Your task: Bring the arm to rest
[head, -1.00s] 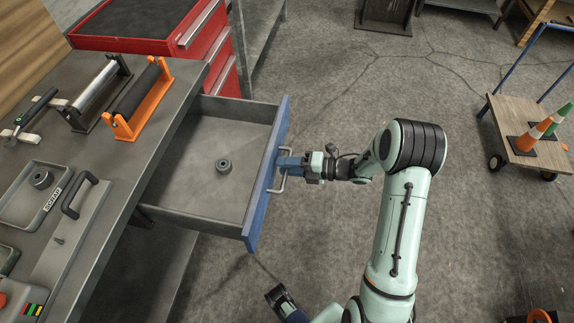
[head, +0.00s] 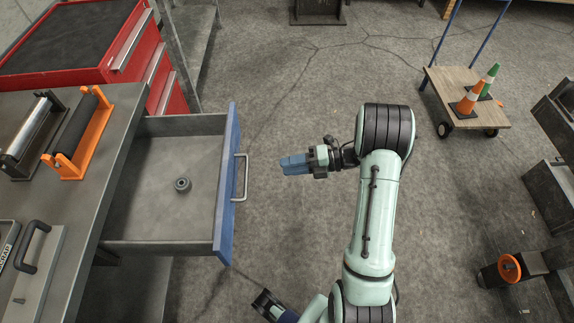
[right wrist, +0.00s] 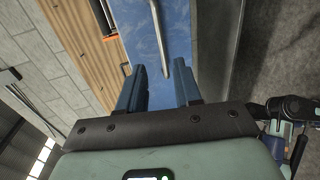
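My right gripper (head: 282,164) stands in free air to the right of the open drawer, clear of its handle. Its two blue fingers show apart and empty in the right wrist view (right wrist: 160,92). The blue-fronted drawer (head: 228,190) is pulled out from the bench. Its bar handle (head: 240,178) faces the gripper across a gap; in the right wrist view the handle (right wrist: 158,40) shows beyond the fingers. A small dark round part (head: 183,184) lies on the drawer floor.
The grey bench (head: 75,215) at left carries an orange roller stand (head: 78,140). A red tool cabinet (head: 75,75) stands behind. A cart (head: 463,95) with cones is at the back right, and a dark bench with an orange disc (head: 510,268) at lower right. Floor around the arm is open.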

